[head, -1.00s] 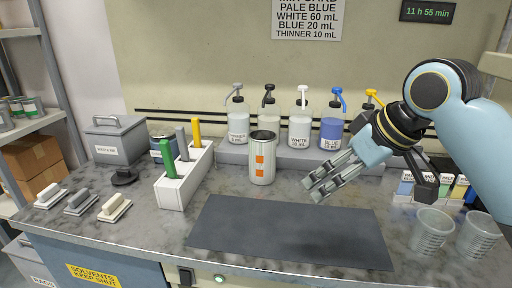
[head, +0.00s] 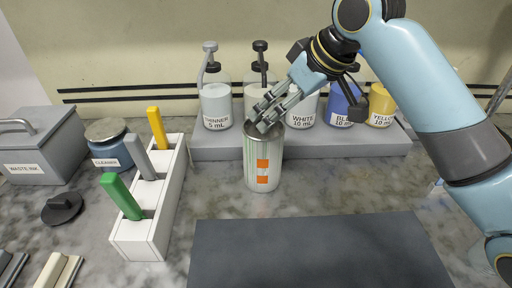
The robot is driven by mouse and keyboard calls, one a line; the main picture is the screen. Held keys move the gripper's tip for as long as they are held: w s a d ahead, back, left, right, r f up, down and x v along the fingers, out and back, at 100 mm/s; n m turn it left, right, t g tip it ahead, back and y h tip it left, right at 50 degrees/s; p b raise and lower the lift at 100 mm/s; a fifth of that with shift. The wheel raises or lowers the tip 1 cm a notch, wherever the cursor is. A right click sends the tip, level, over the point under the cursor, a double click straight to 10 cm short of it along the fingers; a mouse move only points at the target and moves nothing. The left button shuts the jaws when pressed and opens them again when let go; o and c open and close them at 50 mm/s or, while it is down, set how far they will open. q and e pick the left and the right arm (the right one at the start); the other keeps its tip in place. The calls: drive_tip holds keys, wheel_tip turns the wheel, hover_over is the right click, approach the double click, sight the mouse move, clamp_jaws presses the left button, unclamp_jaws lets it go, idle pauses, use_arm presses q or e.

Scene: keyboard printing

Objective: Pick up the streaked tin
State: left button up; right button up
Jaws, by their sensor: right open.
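The streaked tin (head: 252,165) stands upright on the marbled bench, behind the dark mat. It is pale grey with greenish vertical streaks and orange square marks on its front. My right gripper (head: 258,119) is open and empty, with its fingertips at the tin's upper rim. The fingers cover part of the tin's top, and I cannot tell whether they touch it. My left gripper is not in view.
Pump bottles, including the thinner (head: 216,105) and the white (head: 303,106), stand on a grey ledge (head: 215,146) behind the tin. A white holder (head: 140,240) with coloured handles stands left. The dark mat (head: 310,255) in front is clear.

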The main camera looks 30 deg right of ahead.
sight(262, 154)
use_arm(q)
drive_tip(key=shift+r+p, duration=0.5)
use_arm(e)
drive_tip(key=x, duration=0.8)
drive_tip(key=shift+a+f, duration=0.15)
drive_tip(key=shift+f, duration=0.35)
drive_tip(key=shift+s, duration=0.15)
drive_tip(key=c, duration=1.3)
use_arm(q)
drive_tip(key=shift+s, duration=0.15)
use_arm(e)
drive_tip(key=shift+r, duration=0.1)
drive_tip(key=shift+c, duration=0.7)
drive_tip(key=shift+r, duration=0.1)
